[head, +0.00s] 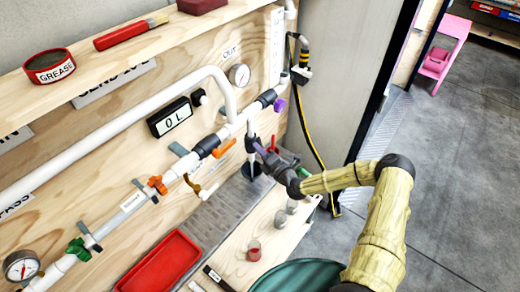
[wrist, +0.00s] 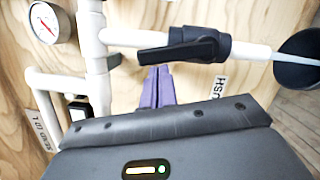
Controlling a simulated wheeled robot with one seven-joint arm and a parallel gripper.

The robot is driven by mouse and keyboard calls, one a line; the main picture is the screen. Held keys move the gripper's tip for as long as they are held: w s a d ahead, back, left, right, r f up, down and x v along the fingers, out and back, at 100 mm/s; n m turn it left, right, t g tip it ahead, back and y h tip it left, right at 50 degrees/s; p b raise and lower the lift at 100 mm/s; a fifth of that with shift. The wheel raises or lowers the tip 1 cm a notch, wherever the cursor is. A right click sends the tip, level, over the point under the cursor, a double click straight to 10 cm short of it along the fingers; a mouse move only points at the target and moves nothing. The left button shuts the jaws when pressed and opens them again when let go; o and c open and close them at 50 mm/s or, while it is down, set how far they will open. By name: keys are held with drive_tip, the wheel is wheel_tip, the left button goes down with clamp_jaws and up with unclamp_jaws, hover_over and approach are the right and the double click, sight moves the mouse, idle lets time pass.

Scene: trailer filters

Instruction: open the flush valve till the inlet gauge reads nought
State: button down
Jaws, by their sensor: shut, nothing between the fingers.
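In the wrist view a black lever valve (wrist: 190,48) sits on a white pipe, beside a partly hidden label (wrist: 218,88) ending in "USH". Its lever lies nearly along the pipe. My gripper (wrist: 158,70) has its purple fingers together and empty, with tips just below the lever; I cannot tell whether they touch it. In the head view my gripper (head: 260,149) is at the short downpipe, and hides part of the valve there. A round gauge (head: 20,266) is at the lower left; its needle is too small to read and no inlet label shows.
Another gauge (head: 239,75) is marked OUT. A red tray (head: 160,264) lies below. A shelf (head: 110,60) overhangs the panel. Open floor (head: 460,170) is on the right.

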drive_tip(key=s+d+f, duration=0.1)
drive_tip(key=s+d, duration=0.2)
drive_tip(key=s, duration=0.7)
drive_tip(key=shift+s+d+f+b, duration=0.25)
drive_tip(key=shift+s+f+b, duration=0.05)
drive_tip(key=shift+s+b, duration=0.1)
drive_tip(key=shift+a, duration=0.15)
